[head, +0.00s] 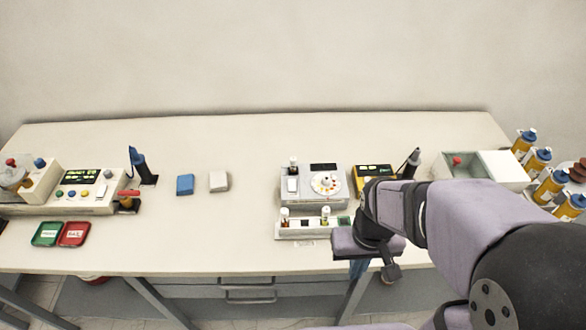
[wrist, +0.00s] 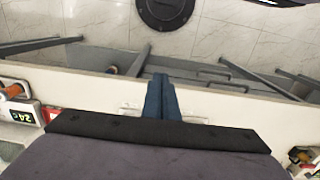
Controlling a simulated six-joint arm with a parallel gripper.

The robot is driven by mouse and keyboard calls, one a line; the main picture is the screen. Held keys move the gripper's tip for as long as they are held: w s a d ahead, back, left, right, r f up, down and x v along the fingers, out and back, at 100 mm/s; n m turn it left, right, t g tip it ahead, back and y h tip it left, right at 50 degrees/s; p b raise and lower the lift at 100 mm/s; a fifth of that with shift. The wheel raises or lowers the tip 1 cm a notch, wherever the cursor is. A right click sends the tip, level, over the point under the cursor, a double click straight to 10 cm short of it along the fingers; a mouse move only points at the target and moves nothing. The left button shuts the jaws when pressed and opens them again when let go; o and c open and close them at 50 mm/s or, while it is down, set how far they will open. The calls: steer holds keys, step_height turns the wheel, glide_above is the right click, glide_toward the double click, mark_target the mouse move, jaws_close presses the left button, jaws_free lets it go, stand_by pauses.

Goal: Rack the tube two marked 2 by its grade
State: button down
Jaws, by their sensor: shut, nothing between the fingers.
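A low white rack (head: 302,233) stands near the front of the bench. Two capped tubes stand upright in it, a left tube (head: 285,217) and a right tube (head: 325,215). Another small tube or vial (head: 293,166) stands at the left of the grey tester (head: 316,185) behind the rack. The marks on the tubes are too small to read. My gripper (head: 358,270) is at the bench's front edge, right of the rack and apart from it. Its blue fingers are shut together and empty, as the wrist view (wrist: 162,98) also shows.
A yellow-and-black meter (head: 375,174) and a white tray (head: 484,168) stand to the right. Blue (head: 185,184) and white blocks (head: 219,181) lie mid-bench. Green (head: 46,234) and red trays (head: 75,234) sit at the left, before a control unit (head: 75,190).

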steer(key=c, duration=2.5)
jaws_free()
steer(key=o, duration=0.9)
steer(key=w+a, duration=0.1)
steer(key=w, duration=0.5)
steer(key=w+a+r+n+t+b, duration=0.1)
steer(key=w, duration=0.5)
steer(key=w+a+t+b, duration=0.1)
steer(key=w+a, duration=0.1)
steer(key=w, duration=0.4)
steer(key=shift+w+r+n, duration=0.2)
steer(key=shift+r+n, duration=0.05)
steer(key=shift+n, duration=0.15)
steer(key=n+t+y+b, duration=0.1)
steer(key=n+t+b, duration=0.1)
glide_above(294, 160)
steer(key=s, duration=0.2)
steer(key=shift+p+x, duration=2.25)
steer(key=shift+x, duration=1)
